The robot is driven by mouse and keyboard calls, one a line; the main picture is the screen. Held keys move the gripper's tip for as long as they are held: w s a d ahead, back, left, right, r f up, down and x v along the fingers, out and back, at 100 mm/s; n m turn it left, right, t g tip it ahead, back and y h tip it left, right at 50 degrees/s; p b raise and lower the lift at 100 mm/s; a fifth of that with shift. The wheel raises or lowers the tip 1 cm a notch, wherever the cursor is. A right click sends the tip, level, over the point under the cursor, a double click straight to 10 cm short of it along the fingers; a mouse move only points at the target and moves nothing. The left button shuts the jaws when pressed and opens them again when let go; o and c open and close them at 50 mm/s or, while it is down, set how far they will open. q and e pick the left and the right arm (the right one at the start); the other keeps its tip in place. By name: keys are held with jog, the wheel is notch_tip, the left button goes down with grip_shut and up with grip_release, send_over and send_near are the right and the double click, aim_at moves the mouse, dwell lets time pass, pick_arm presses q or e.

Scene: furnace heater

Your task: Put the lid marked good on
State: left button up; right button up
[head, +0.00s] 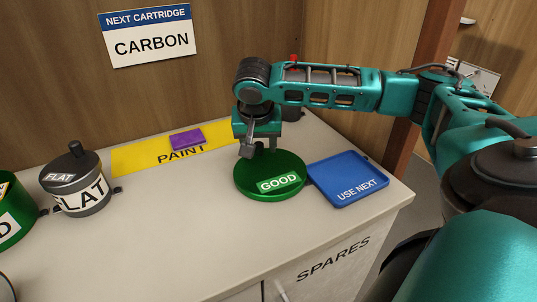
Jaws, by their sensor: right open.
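The green round lid marked GOOD (262,191) lies on the counter near the middle of the head view. My right gripper (258,151) is open and points down over the back part of this lid. The gripper hides part of the lid, and I cannot tell whether a knob is between the fingers or whether they touch it. A green container (12,232) with a white label ending in D is cut off at the left edge. My left gripper is not in view.
A grey pot marked FLAT (85,198) with a knobbed lid stands at left. A purple block (187,139) lies on the yellow PAINT mat (135,160). The blue USE NEXT tray (335,170) is right of the green lid. A wall sign reads CARBON (150,42). The counter front is clear.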

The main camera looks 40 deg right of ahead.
jog(key=shift+f, duration=0.1)
grip_shut()
dwell(0.5)
